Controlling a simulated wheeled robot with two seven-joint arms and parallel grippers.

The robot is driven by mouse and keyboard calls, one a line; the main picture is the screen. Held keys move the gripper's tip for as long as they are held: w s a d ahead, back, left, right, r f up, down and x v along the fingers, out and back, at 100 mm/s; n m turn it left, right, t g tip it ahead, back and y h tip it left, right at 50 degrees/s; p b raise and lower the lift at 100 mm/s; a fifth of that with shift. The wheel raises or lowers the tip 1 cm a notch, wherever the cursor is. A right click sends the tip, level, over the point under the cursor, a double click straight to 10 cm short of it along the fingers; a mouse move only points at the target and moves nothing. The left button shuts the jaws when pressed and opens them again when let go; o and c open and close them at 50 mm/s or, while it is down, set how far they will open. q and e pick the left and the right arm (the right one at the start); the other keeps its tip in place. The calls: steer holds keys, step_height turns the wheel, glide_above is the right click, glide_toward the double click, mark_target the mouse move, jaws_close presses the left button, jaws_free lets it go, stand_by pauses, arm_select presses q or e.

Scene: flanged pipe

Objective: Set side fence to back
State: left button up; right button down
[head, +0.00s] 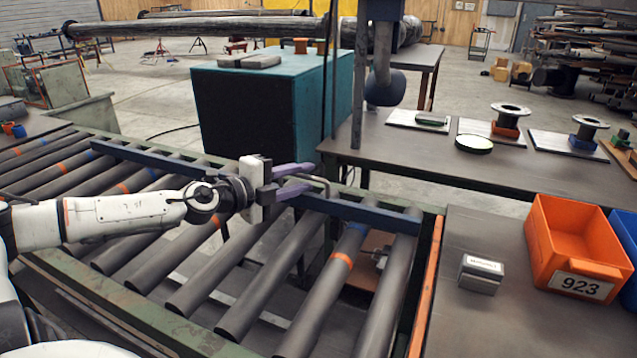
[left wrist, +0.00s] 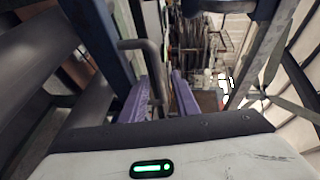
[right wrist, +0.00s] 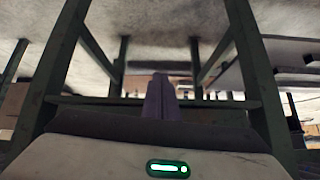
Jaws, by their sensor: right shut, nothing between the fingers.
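The side fence (head: 365,211) is a long dark blue bar lying across the rollers towards the conveyor's far side. A bent grey rod handle (head: 322,181) stands up from it. My left gripper (head: 308,177) is at this handle, its purple fingers apart, one above the other in the head view. In the left wrist view the handle (left wrist: 153,62) runs down close to the inner side of the left finger, and the fence (left wrist: 97,38) is at upper left. I cannot tell whether finger and handle touch. My right gripper (right wrist: 160,98) is shut and empty, outside the head view.
The roller conveyor (head: 250,275) fills the lower left. A side table with an orange bin (head: 577,235) and a small labelled block (head: 481,272) is at right. A workbench (head: 400,150) with flanged parts and a teal cabinet (head: 262,110) stand behind.

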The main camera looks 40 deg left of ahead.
arm_select(q)
steer(key=shift+w, duration=0.65)
steer(key=shift+w+f, duration=0.15)
steer(key=shift+w, duration=0.6)
steer(key=shift+w+p, duration=0.25)
steer(key=shift+p, duration=0.05)
steer(key=shift+w+f+p, duration=0.1)
steer(key=shift+w+p, duration=0.45)
steer(key=shift+w, duration=0.15)
steer(key=shift+w+d+f, duration=0.2)
steer(key=shift+w, duration=0.05)
arm_select(e)
steer(key=shift+w+r, duration=0.35)
steer(key=shift+r, duration=0.45)
arm_select(q)
jaws_close()
arm_select(e)
steer(key=shift+f, duration=0.1)
